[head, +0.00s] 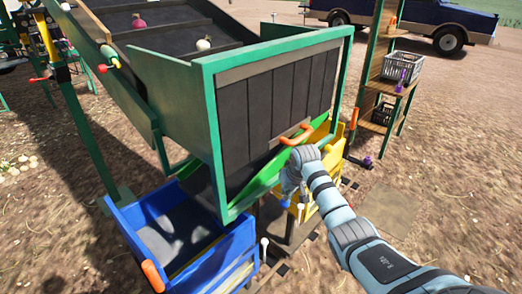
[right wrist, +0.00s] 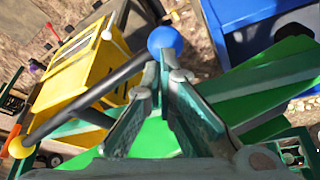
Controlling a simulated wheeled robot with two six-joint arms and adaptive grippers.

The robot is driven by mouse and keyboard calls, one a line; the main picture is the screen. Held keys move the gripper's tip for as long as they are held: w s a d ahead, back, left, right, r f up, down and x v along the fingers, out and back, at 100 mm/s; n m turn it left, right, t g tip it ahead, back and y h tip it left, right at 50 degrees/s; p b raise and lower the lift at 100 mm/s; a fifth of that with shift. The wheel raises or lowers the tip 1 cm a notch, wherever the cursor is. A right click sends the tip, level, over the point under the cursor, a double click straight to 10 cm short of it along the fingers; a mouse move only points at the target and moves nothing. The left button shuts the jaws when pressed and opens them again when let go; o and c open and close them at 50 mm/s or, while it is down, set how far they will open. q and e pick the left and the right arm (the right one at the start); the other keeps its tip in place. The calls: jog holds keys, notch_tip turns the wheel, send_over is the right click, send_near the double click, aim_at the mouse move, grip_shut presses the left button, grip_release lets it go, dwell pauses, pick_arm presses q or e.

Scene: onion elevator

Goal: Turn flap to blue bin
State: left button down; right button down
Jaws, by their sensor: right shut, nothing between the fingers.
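The bright green flap (head: 262,173) lies under the slatted front of the green elevator (head: 208,100); its tilt is hard to tell. The flap also shows below my fingers in the right wrist view (right wrist: 155,138). A dark rod (right wrist: 95,92) with a blue ball (right wrist: 165,41) at one end and a yellow-orange ball (right wrist: 20,147) at the other crosses that view. My right gripper (head: 288,188) is shut and empty. Its fingertips (right wrist: 165,68) are close to the blue ball; contact is unclear. The blue bin (head: 200,262) stands at lower left, the yellow bin (head: 328,163) behind my right gripper. My left gripper is out of view.
An orange handle (head: 296,135) is on the elevator front. Two onions, one red (head: 138,21) and one white (head: 203,44), lie on the dark belt. A shelf with crates (head: 402,67) stands at the right, a truck (head: 410,18) behind. Bare ground is open at far right.

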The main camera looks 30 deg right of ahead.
jog(key=shift+f, duration=0.3)
jog(key=shift+r, duration=0.15)
jog(key=r+p, duration=0.1)
jog(key=p, duration=0.1)
jog(key=s+r+p, duration=0.1)
jog(key=p, duration=0.1)
jog(key=shift+s+d+r, duration=0.1)
jog(key=shift+s+d, duration=0.05)
jog(key=shift+d, duration=0.05)
jog(key=s+r, duration=0.1)
jog(key=s+d+r+p, duration=0.1)
jog(key=s, duration=0.1)
jog(key=shift+s+r, duration=0.3)
jog(key=shift+r, duration=0.1)
jog(key=shift+w, duration=0.1)
